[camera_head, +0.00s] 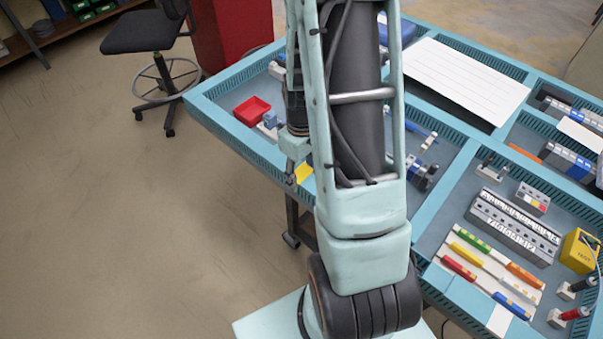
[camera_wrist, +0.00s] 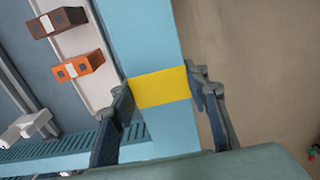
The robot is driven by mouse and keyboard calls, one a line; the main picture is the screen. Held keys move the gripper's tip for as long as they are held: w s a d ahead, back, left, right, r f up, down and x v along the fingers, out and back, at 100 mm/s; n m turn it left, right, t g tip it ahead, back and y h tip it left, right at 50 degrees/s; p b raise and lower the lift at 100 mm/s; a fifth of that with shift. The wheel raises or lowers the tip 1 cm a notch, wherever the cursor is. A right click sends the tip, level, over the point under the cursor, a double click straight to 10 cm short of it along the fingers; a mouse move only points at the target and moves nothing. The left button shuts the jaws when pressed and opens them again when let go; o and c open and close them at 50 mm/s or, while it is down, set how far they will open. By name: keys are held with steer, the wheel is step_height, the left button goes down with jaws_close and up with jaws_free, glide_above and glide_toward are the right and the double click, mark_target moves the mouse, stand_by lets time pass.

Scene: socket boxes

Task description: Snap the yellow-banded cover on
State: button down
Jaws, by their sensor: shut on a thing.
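The cover is a light blue strip (camera_wrist: 146,35) with a yellow band (camera_wrist: 160,87) across it, running from the top of the wrist view down between my fingers. My gripper (camera_wrist: 160,97) is shut on it at the yellow band, one finger on each side. In the head view the yellow band (camera_head: 304,173) shows at the table's near edge, beside my arm, which hides most of the cover. A slotted light blue duct (camera_wrist: 60,152) meets the strip from the left. I cannot tell whether the strip is seated on a duct or held above it.
A brown block (camera_wrist: 62,20) and an orange block (camera_wrist: 80,68) are left of the strip on a pale rail. Bare floor (camera_wrist: 250,60) lies to its right. A chair (camera_head: 145,32) stands behind.

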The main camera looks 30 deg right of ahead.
steer(key=shift+f+b, duration=0.65)
steer(key=shift+f, duration=0.1)
steer(key=c, duration=1)
jaws_free()
steer(key=shift+c, duration=0.2)
steer(key=shift+o, duration=0.6)
steer(key=shift+o, duration=1.4)
steer(key=shift+r, duration=0.2)
step_height(320, 180, up, 7)
steer(key=p, duration=0.5)
steer(key=shift+r, duration=0.2)
